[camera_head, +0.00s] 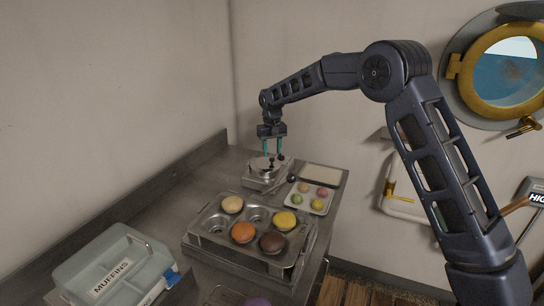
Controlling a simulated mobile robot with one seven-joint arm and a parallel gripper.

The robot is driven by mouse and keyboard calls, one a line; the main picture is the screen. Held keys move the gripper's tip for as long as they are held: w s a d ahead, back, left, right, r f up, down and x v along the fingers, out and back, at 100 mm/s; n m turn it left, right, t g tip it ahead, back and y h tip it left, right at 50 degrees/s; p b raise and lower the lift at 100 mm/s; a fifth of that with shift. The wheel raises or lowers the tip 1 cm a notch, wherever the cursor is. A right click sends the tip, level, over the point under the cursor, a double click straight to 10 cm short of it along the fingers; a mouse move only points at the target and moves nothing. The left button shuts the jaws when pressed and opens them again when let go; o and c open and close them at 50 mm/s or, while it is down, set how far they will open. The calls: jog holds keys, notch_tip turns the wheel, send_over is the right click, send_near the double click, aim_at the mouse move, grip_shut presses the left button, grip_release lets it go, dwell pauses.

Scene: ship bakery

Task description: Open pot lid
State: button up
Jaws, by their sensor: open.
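The pot (258,182) is a low metal vessel at the far end of the steel counter. Its lid (259,165) appears to lie on top, with a small dark knob (270,164) showing. My gripper (273,151) points down just above the lid, its teal fingers apart and empty. The fingertips are close to the knob. I cannot tell whether they touch it.
A muffin tin (205,244) with several muffins stands nearer on the counter (165,216). A white tray of coloured macarons (299,204) sits right of the pot. A pale board (320,173) lies behind it. A "MUFFINS" box (137,250) is at front left. Walls close off the left and back.

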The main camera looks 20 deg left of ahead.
aim_at(266, 161)
jog(key=shift+f, duration=1.55)
grip_shut()
